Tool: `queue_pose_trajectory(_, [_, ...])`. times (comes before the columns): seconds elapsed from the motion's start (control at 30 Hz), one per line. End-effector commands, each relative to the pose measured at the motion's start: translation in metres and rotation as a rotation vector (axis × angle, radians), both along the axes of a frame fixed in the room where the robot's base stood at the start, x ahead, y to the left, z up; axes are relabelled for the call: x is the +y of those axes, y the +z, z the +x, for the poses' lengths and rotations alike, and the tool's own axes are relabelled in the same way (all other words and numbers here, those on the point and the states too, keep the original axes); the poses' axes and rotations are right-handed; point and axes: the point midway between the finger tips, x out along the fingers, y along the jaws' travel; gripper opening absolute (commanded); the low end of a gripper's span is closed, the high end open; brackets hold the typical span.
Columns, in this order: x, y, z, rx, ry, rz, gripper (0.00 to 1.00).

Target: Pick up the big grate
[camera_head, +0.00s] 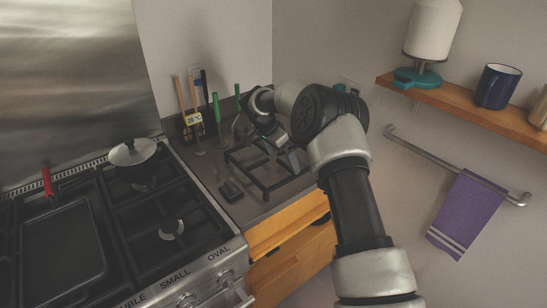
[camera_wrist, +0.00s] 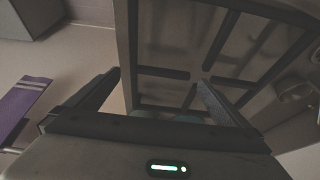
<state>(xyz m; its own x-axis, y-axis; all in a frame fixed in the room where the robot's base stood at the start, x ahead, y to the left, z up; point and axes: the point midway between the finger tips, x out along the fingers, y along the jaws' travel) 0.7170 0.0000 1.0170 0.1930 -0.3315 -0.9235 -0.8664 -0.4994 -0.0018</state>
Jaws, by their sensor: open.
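The big grate (camera_head: 262,180) is a black open frame with crossing bars. It lies on the dark counter between the stove and the right wall. My gripper (camera_head: 290,158) is at the grate's right side in the head view, partly hidden by my arm. In the wrist view the grate's bars (camera_wrist: 162,72) show beyond and between my two spread fingers (camera_wrist: 159,80). The right finger overlaps the grate in the picture, and the left finger is over the lighter area outside the dark edge. The gripper is open and holds nothing. I cannot tell whether it touches the grate.
The stove (camera_head: 215,232) carries a lidded pot (camera_head: 134,153) and a red-handled pan (camera_head: 50,255). Utensils (camera_head: 190,115) stand behind. On the right are a shelf (camera_head: 455,105) and a purple towel (camera_head: 467,213) on a rail.

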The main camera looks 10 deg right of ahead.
Motion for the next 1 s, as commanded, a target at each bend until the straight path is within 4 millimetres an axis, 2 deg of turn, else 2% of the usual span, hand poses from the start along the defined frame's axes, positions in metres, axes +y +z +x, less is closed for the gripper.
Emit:
queue_pose_trajectory(0.2, [-0.014,-0.029,0.009,0.004,-0.002,0.001,1.00])
queue_pose_trajectory(0.3, [-0.017,-0.037,0.011,0.002,-0.001,0.000,1.00])
queue_pose_trajectory(0.57, [-0.018,-0.041,0.012,0.001,0.000,0.000,1.00])
queue_pose_trajectory(0.67, [-0.018,-0.041,0.012,0.001,0.000,0.000,0.86])
queue_pose_trajectory(0.93, [-0.018,-0.041,0.012,0.002,0.000,-0.001,0.41])
queue_pose_trajectory(1.0, [-0.018,-0.038,0.013,-0.003,0.000,-0.001,0.39])
